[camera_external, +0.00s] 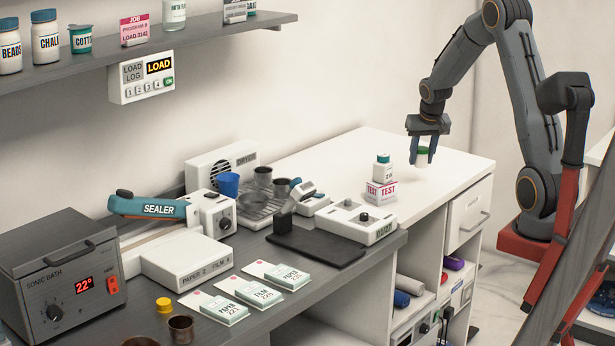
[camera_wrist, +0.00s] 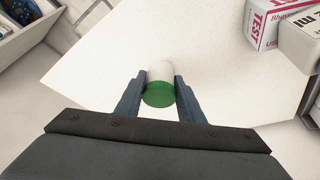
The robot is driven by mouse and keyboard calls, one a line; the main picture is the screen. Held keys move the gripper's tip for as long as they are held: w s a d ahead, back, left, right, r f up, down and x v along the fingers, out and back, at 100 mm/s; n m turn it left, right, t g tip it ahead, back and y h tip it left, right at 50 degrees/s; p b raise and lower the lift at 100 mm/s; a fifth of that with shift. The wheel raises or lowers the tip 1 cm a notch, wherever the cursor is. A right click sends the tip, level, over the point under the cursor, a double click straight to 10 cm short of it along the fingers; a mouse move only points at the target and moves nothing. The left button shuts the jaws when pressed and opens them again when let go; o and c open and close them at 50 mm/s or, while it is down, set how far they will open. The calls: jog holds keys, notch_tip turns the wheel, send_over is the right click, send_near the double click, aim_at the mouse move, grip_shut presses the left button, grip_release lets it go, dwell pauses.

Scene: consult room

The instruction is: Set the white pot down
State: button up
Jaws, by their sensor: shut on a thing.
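The white pot (camera_external: 421,160) has a green lid and hangs between the fingers of my gripper (camera_external: 424,150), above the white counter top (camera_external: 330,150). In the wrist view the pot (camera_wrist: 160,72) shows with its green lid toward the camera, and the two dark fingers of my gripper (camera_wrist: 160,98) close on its sides. The white surface (camera_wrist: 100,65) lies beneath it. In the external view the pot appears apart from the surface, but the exact gap is hard to tell.
The box also shows in the wrist view (camera_wrist: 262,25). A white device (camera_external: 356,220) and a dryer rack stand farther left. The counter right of the box is clear.

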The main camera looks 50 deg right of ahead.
aim_at(421, 167)
jog(key=shift+f+p, duration=0.4)
jog(key=shift+f, duration=2.3)
jog(key=shift+f, duration=0.1)
jog(key=o, duration=1)
jog(key=shift+a+r, duration=0.1)
jog(key=shift+r, duration=0.45)
jog(key=b+v, duration=0.2)
jog(key=v, duration=0.9)
jog(key=shift+s+a, duration=0.1)
jog(key=shift+s, duration=0.05)
